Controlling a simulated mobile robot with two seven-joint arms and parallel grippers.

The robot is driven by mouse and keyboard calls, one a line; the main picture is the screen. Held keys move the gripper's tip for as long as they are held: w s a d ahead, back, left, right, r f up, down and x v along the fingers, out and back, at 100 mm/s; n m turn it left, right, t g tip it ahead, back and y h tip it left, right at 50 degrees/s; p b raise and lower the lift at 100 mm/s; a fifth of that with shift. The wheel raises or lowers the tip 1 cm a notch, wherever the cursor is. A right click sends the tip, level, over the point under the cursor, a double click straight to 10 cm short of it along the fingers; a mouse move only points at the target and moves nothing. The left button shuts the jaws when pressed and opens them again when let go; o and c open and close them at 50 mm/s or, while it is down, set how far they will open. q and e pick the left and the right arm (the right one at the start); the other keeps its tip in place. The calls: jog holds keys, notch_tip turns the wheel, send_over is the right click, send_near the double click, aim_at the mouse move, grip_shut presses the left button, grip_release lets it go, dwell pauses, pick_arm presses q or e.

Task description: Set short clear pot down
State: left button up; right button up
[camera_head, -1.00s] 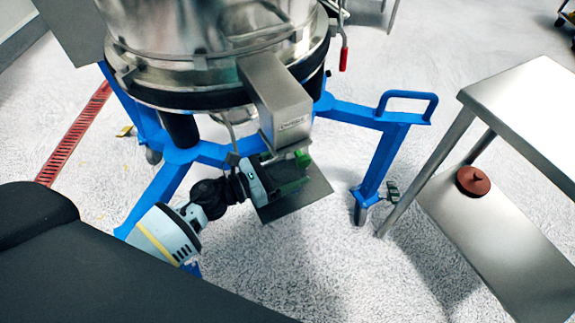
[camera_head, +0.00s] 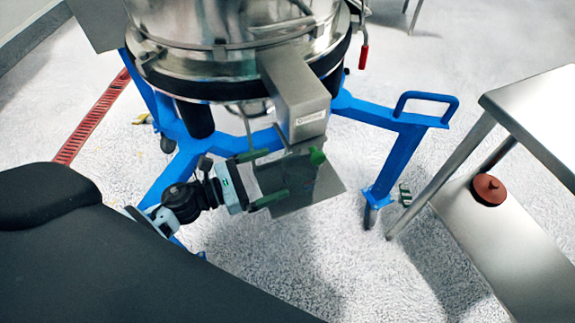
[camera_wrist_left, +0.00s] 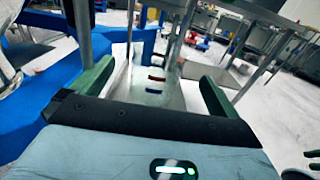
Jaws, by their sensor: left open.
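My left gripper (camera_head: 302,175) is open under the metal outlet spout (camera_head: 297,100) of the sifter, its green fingers spread over a flat grey plate (camera_head: 325,188). In the left wrist view a clear, see-through pot (camera_wrist_left: 153,98) with small red and blue marks shows between the two open fingers (camera_wrist_left: 157,75). The pot appears upright; its edges are faint, and I cannot tell whether a finger touches it. In the head view the pot is too faint against the plate to make out.
The blue sifter frame (camera_head: 400,150) and its legs surround the plate on the left and right. A steel table (camera_head: 535,105) stands at the right, with a brown-red lid-like disc (camera_head: 488,190) on its lower shelf (camera_head: 470,230). Open floor lies in front.

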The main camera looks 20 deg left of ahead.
pick_arm(q)
jog(key=v, duration=0.3)
jog(key=shift+s+a, duration=0.15)
jog(key=shift+s, duration=0.05)
pick_arm(e)
jog(key=shift+w+d, duration=0.1)
jog(key=shift+w, duration=0.2)
jog(key=shift+s+f, duration=0.1)
jog(key=shift+s, duration=0.05)
dwell(0.7)
